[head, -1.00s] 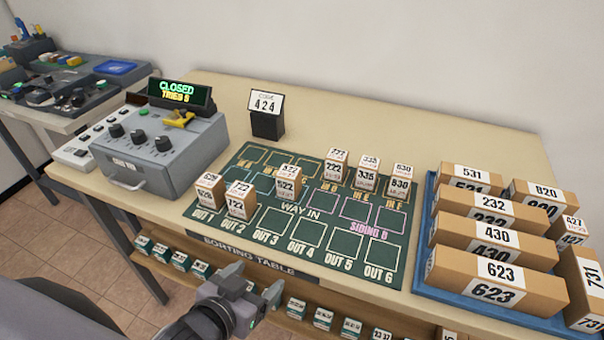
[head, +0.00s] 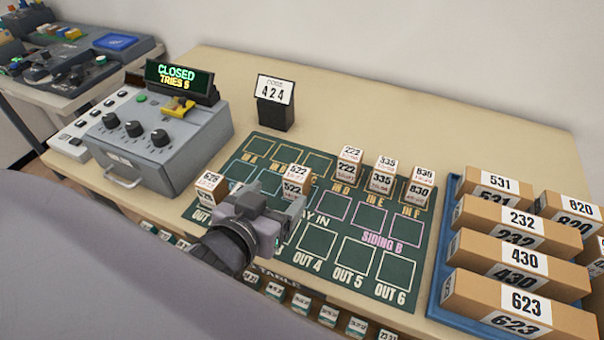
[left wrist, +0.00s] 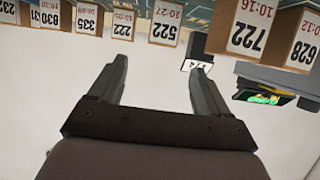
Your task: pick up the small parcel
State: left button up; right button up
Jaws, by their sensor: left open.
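Several small parcels stand on the green sorting mat (head: 348,275): parcel 628 (head: 210,187), 522 (head: 295,182), 222 (head: 347,167), 335 (head: 382,175) and 830 (head: 420,188). My left gripper (head: 275,197) is open and empty, over the mat's front left part, and hides parcel 722 in the head view. The left wrist view shows the jaws apart (left wrist: 160,66) with nothing between them. Parcel 722 (left wrist: 252,28) stands in that view between parcel 628 (left wrist: 300,42) and parcel 522 (left wrist: 164,24). My right gripper is out of view.
A grey control box (head: 155,145) with a "CLOSED, TRIES 5" display (head: 180,77) stands at the left. A code stand reading 424 (head: 275,103) is behind the mat. A blue tray (head: 433,290) of long boxes is at the right. The table's back strip is clear.

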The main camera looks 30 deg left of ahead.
aim_at(293, 180)
pick_arm(q)
jog(key=p+x, duration=0.1)
jog(key=x, duration=1)
jog(key=shift+f, duration=0.15)
jog(key=c, duration=1.1)
